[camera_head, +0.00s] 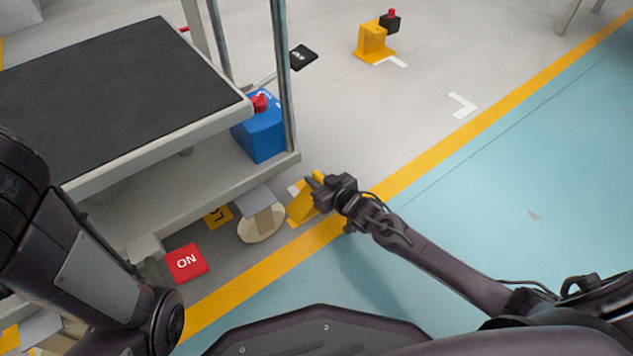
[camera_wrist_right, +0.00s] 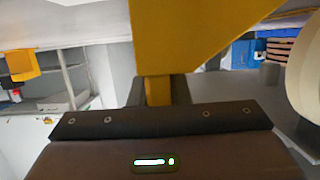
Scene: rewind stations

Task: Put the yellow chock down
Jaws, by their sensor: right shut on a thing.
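The yellow chock (camera_head: 302,205) is at the tip of my right gripper (camera_head: 316,184), close to the yellow floor line and just right of a cream roll (camera_head: 262,229). My right gripper is shut on it. In the right wrist view the chock (camera_wrist_right: 195,35) fills the top middle, above the dark gripper body. I cannot tell whether its underside touches the floor. My left arm comes in at the left, but its gripper does not show.
A cart with a dark top (camera_head: 120,90) stands at the left, with a blue box (camera_head: 262,138) by its post. A red ON tile (camera_head: 186,263) lies near the roll. A yellow bracket (camera_head: 372,42) stands farther back. The floor right of the yellow line (camera_head: 415,178) is clear.

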